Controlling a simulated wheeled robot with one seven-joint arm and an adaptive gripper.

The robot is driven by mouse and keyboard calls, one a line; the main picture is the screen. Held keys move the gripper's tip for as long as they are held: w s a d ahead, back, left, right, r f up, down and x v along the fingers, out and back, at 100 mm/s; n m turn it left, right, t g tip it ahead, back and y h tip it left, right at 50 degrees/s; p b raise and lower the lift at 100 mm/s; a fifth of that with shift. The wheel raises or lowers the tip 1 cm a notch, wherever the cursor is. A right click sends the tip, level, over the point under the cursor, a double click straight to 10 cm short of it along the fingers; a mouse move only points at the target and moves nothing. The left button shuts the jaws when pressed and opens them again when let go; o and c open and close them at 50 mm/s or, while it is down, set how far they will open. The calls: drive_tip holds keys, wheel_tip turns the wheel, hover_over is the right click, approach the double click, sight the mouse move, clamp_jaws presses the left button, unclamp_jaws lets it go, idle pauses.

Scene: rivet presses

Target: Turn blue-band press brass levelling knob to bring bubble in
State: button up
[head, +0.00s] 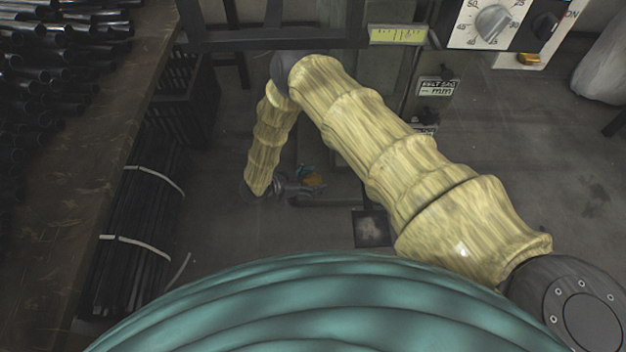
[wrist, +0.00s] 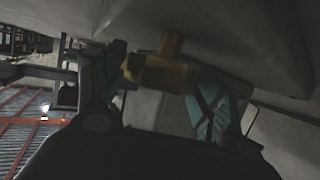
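A brass knob (wrist: 160,74) with a short stem shows in the wrist view, under a grey overhanging surface. My gripper (wrist: 160,95) has its two teal-padded fingers on either side of it. The knob overlaps the fingers in the picture, and I cannot tell whether both touch it. In the head view my gripper (head: 308,181) is low beside the press post, with a small orange-brass patch, the knob (head: 313,178), at its fingers. A yellow-green level vial (head: 397,35) with dark marks is at the top; its bubble is not clear. No blue band is visible.
A bench (head: 75,150) with dark tubes on it is at the left, and strapped bundles of dark bars (head: 140,225) are beside it. A dial panel (head: 490,22) is at top right. A pale sack (head: 605,65) lies far right. Open floor is at right.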

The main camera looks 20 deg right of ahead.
drive_tip(key=c, duration=0.8)
drive_tip(key=shift+m+g, duration=0.3)
drive_tip(key=shift+g, duration=0.1)
drive_tip(key=m+g, duration=0.4)
drive_tip(key=g, duration=0.1)
drive_tip(key=shift+f+m+y, duration=0.1)
drive_tip(key=shift+m+y, duration=0.2)
drive_tip(key=shift+m+g+y+b, duration=0.45)
drive_tip(key=shift+m+g+y, duration=0.85)
drive_tip(key=shift+m+g, duration=1.1)
drive_tip(key=o, duration=1.1)
drive_tip(key=shift+c, duration=0.2)
